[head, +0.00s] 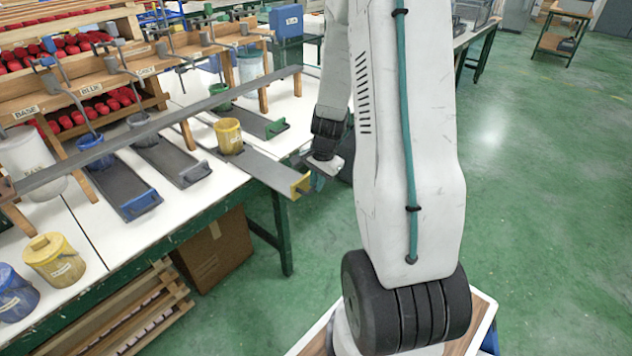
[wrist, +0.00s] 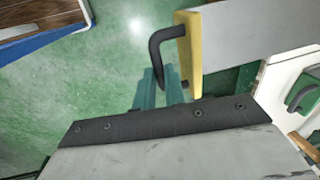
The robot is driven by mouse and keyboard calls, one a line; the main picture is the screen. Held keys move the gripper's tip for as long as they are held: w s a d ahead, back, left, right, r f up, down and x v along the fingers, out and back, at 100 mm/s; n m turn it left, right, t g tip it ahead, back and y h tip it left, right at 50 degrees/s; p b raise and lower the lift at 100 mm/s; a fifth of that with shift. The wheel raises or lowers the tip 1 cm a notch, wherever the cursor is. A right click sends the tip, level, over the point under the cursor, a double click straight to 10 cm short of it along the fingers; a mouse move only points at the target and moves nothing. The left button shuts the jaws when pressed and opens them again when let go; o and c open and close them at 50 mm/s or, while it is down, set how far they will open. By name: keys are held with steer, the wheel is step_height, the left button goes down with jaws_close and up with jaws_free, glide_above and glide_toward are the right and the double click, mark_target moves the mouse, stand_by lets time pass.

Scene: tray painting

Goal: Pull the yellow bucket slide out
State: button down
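The yellow bucket slide is a long grey board (head: 262,167) with a yellow front plate (head: 300,185). It sticks out past the table's front edge, and the yellow bucket (head: 229,137) stands upright on it. In the wrist view, the yellow front plate (wrist: 189,55) carries a dark bent handle (wrist: 158,50). My gripper (head: 317,182) is at this front end. Its teal fingers (wrist: 160,90) lie close on both sides of the handle bar and look shut on it. The fingertips are partly hidden by the handle and my gripper's body.
The blue slide (head: 128,190), a grey slide (head: 172,160) and the green slide (head: 258,122) lie alongside on the white table (head: 225,175). A long grey rail (head: 150,127) crosses above them. Lidded yellow (head: 52,262) and blue pots stand front left. Green floor is clear at right.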

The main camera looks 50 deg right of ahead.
steer(key=c, duration=1.5)
jaws_free()
steer(key=shift+s, duration=0.35)
steer(key=shift+w+r, duration=0.1)
steer(key=r, duration=0.2)
steer(key=s+r, duration=0.1)
steer(key=r, duration=0.4)
steer(key=shift+s+r, duration=0.25)
steer(key=s+a+r+n, duration=0.5)
steer(key=s+a+r, duration=0.1)
steer(key=a, duration=0.2)
steer(key=s+a+r+n, duration=0.6)
steer(key=a+r, duration=0.1)
steer(key=a, duration=0.1)
steer(key=s+a+r+n, duration=0.5)
steer(key=a+r+n, duration=0.1)
steer(key=a, duration=0.3)
steer(key=shift+s+r+g, duration=0.15)
steer(key=shift+s+g, duration=0.15)
steer(key=shift+s, duration=0.1)
